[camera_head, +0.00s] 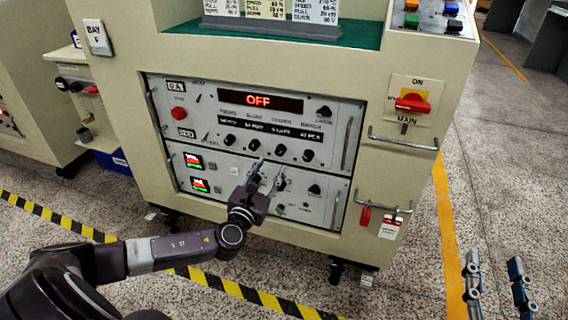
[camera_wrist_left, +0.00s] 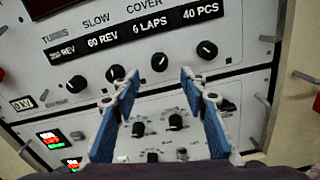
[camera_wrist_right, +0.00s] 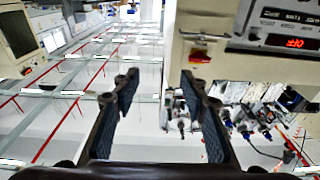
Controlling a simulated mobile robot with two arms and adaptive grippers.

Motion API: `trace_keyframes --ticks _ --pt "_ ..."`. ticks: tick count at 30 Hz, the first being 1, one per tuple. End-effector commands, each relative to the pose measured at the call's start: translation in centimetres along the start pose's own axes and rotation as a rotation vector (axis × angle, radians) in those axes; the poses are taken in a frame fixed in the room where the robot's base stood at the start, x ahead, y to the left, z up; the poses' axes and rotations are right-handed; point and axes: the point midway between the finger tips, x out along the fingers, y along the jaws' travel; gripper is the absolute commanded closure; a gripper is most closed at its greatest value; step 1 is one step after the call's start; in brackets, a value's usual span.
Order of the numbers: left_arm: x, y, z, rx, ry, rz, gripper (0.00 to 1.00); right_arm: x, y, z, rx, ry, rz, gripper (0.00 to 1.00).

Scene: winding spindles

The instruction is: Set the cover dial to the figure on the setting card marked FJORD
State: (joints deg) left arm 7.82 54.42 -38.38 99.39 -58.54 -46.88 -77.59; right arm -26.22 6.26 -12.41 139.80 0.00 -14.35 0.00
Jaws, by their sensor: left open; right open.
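The cover dial (camera_head: 280,150) is a black knob, third in the row under the value strip on the machine's panel. It also shows in the left wrist view (camera_wrist_left: 160,62), below the labels COVER and 6 LAPS. My left gripper (camera_head: 269,170) is open and empty, its fingertips just below the cover dial in the picture. In the left wrist view my left gripper (camera_wrist_left: 160,78) has the dial between and beyond its tips; I see no contact. Setting cards (camera_head: 264,8) stand on the green top, their headings cut off, so FJORD cannot be read. My right gripper (camera_head: 494,265) is open and empty.
The red display (camera_head: 259,101) reads OFF. A red main switch (camera_head: 412,102) sits right of the panel. Metal handles (camera_head: 404,138) project from the front. Other knobs (camera_head: 308,155) flank the cover dial. The floor (camera_head: 500,190) at right is clear.

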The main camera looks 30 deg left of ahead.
Motion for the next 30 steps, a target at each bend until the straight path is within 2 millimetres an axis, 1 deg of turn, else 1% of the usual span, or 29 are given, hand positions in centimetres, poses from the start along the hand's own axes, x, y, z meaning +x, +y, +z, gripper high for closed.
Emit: trace_keyframes --ticks 4,8,12,18,24,30 --pt "1.2 0.0 0.0 -0.002 -0.001 0.001 0.6 0.1 -0.2 -1.5 0.002 0.074 -0.004 0.6" --pt "2.8 0.0 -0.1 -0.005 0.001 0.001 0.6 -0.1 -0.5 -3.7 0.005 0.179 -0.01 0.6" --pt "4.5 0.0 -0.1 -0.005 0.0 0.002 0.6 -0.7 -0.8 -6.2 0.01 0.3 -0.016 0.6" --pt "6.4 0.0 -0.2 -0.006 0.002 0.001 0.6 -1.8 -1.1 -9.1 0.016 0.442 -0.023 0.6" --pt "7.4 0.0 -0.1 -0.006 0.004 0.0 0.6 -2.6 -1.2 -10.7 0.019 0.519 -0.026 0.6" --pt "7.5 0.0 -0.1 -0.006 0.005 0.0 0.6 -2.8 -1.2 -11.0 0.02 0.535 -0.026 0.6"
